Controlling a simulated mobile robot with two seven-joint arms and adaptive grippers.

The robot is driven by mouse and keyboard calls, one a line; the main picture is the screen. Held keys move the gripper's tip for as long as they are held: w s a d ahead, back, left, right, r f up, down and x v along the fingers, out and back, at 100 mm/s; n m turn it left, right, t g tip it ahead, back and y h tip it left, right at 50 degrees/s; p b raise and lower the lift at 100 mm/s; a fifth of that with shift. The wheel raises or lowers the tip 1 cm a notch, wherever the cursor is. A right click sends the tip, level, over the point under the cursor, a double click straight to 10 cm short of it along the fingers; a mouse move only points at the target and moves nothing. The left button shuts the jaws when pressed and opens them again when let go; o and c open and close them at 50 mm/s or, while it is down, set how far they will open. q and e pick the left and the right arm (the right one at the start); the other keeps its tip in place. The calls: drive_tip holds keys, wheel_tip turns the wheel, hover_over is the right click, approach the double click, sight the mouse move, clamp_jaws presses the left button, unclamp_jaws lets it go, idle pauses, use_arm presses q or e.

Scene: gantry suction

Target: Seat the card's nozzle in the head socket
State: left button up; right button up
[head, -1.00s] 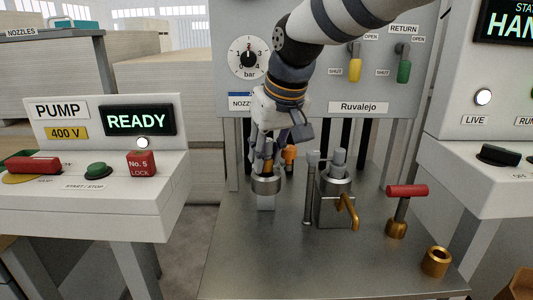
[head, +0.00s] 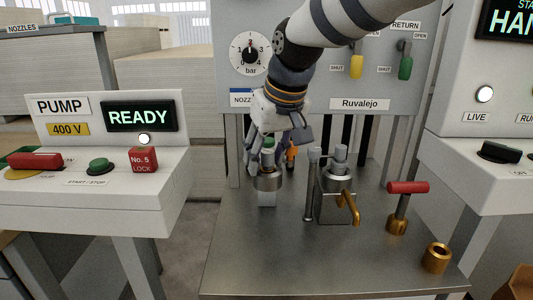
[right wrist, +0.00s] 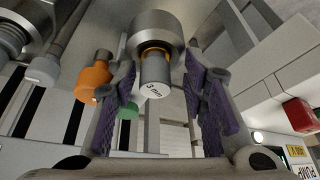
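A steel cylindrical socket (head: 268,181) stands on a pale block at the left of the steel table; it also shows in the right wrist view (right wrist: 154,25). A grey-ended nozzle marked 3 mm (right wrist: 155,85) sits in it, with an orange ring at the socket mouth. My right gripper (head: 267,160) is over the socket. In the wrist view its purple-padded fingers stand on both sides of the nozzle, with gaps. An orange nozzle (right wrist: 95,75) and a green nozzle (right wrist: 127,105) are beyond. The nozzle card cannot be read: my arm hides part of the NOZZLES sign (head: 240,98). My left gripper is out of view.
Right of the socket stand a slim post (head: 311,190) and a clamp block with a brass lever (head: 348,207). A red T-handle (head: 407,187) and a brass ring (head: 436,258) are farther right. The table front is clear. The pump console (head: 110,195) reads READY.

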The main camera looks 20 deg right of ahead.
drive_tip(key=shift+d+r, duration=0.1)
drive_tip(key=shift+d, duration=0.15)
drive_tip(key=shift+r, duration=0.3)
drive_tip(key=a+v, duration=0.1)
drive_tip(key=v, duration=1)
drive_tip(key=shift+s+d, duration=0.2)
drive_tip(key=shift+d, duration=0.15)
drive_tip(key=shift+r, duration=0.1)
